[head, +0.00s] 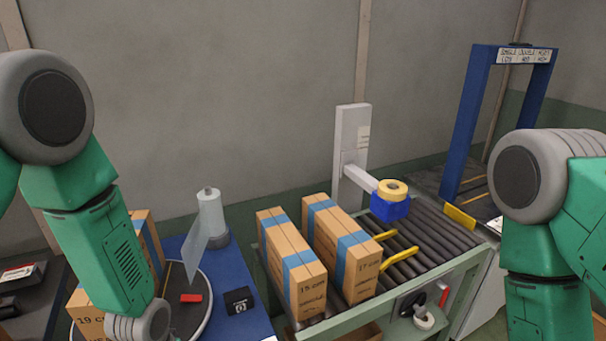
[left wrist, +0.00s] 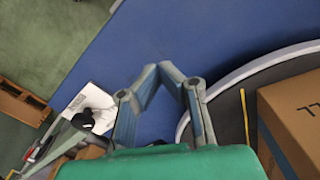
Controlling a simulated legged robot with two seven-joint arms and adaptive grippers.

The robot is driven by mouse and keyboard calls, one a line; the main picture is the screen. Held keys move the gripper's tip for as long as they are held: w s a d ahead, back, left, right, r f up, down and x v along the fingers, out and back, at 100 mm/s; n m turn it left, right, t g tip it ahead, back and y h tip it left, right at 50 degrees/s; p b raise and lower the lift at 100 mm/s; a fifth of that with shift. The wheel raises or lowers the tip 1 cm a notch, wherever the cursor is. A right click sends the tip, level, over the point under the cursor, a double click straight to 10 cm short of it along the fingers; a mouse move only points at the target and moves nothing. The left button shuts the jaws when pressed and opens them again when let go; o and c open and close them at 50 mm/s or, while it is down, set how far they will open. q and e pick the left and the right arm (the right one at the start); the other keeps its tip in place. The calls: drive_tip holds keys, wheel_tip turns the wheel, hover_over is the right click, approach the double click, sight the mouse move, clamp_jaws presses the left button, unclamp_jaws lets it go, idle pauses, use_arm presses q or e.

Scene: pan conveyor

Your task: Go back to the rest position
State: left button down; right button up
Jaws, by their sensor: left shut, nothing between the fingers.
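My left gripper (left wrist: 168,72) shows in the left wrist view, with its fingertips together and nothing between them. It hangs over the blue table surface (left wrist: 150,35), beside the rim of the round turntable (left wrist: 250,72). In the head view my left arm comes down at the left edge and its gripper is out of the picture. My right arm shows at the right edge of the head view, bent downward; its gripper is below the frame.
Two taped cartons (head: 292,262) (head: 342,248) stand on the roller conveyor (head: 435,232). Another carton (left wrist: 290,120) is on the turntable. A blue frame (head: 475,110) stands at right.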

use_arm(q)
drive_tip(key=s+f, duration=0.1)
drive_tip(key=s, duration=0.2)
drive_tip(key=s+f, duration=0.1)
drive_tip(key=s, duration=0.2)
drive_tip(key=s+a+f, duration=0.1)
drive_tip(key=s, duration=0.3)
drive_tip(key=s+a, duration=0.3)
drive_tip(key=s, duration=0.7)
wheel_tip(320, 180, down, 8)
drive_tip(key=w+d+b, duration=0.1)
drive_tip(key=b, duration=0.7)
drive_tip(key=shift+b, duration=0.35)
use_arm(e)
wheel_tip(320, 180, down, 9)
drive_tip(key=shift+s+d, duration=0.15)
drive_tip(key=shift+d, duration=0.05)
use_arm(q)
drive_tip(key=shift+w+a+f, duration=0.1)
drive_tip(key=shift+a, duration=0.15)
use_arm(e)
drive_tip(key=shift+a+r, duration=0.25)
drive_tip(key=shift+a, duration=0.1)
